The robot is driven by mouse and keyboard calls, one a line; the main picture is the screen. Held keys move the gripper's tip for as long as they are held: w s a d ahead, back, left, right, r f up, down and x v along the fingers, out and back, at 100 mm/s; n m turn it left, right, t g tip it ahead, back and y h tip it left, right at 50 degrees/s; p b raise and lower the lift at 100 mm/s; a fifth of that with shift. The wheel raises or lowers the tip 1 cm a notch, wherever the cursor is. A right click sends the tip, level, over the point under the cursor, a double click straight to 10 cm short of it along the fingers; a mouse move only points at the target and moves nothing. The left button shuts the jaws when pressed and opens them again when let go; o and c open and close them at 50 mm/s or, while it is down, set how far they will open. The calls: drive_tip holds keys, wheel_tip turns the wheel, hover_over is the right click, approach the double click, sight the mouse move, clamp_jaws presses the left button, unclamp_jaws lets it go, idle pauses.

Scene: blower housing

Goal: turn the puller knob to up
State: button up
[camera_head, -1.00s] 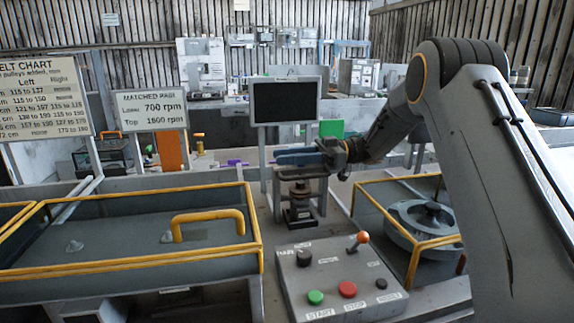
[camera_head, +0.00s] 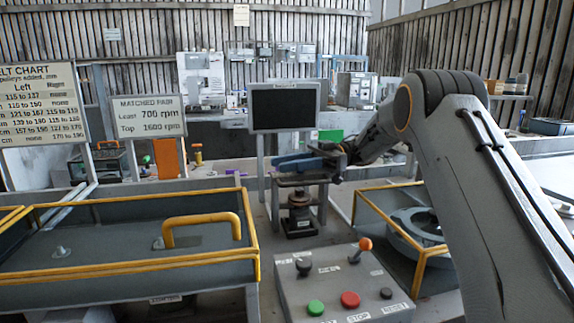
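A grey sloped control panel (camera_head: 334,281) stands at the bottom centre. It carries a black knob (camera_head: 303,267) at its upper left, an orange-tipped lever (camera_head: 362,248), a green button (camera_head: 315,308), a red button (camera_head: 350,300) and a small black button (camera_head: 386,293). The small label by the black knob is too blurred to read, and which way the knob points is unclear. My gripper (camera_head: 318,160) is beyond and above the panel, apart from the knob. A blue elongated part (camera_head: 296,161) reaches left from it; I cannot tell whether this is a finger or something held.
A press-like stand (camera_head: 300,213) with a grey frame is just below my gripper. A yellow-edged guard (camera_head: 130,266) with a yellow handle is at left. Another yellow-edged box (camera_head: 421,262) holds a grey round housing (camera_head: 418,226). A dark monitor (camera_head: 284,107) stands behind.

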drive_tip(key=o, duration=0.4)
drive_tip(key=shift+o, duration=0.2)
drive_tip(key=shift+r, duration=0.1)
wheel_tip(320, 180, up, 10)
drive_tip(key=p, duration=0.6)
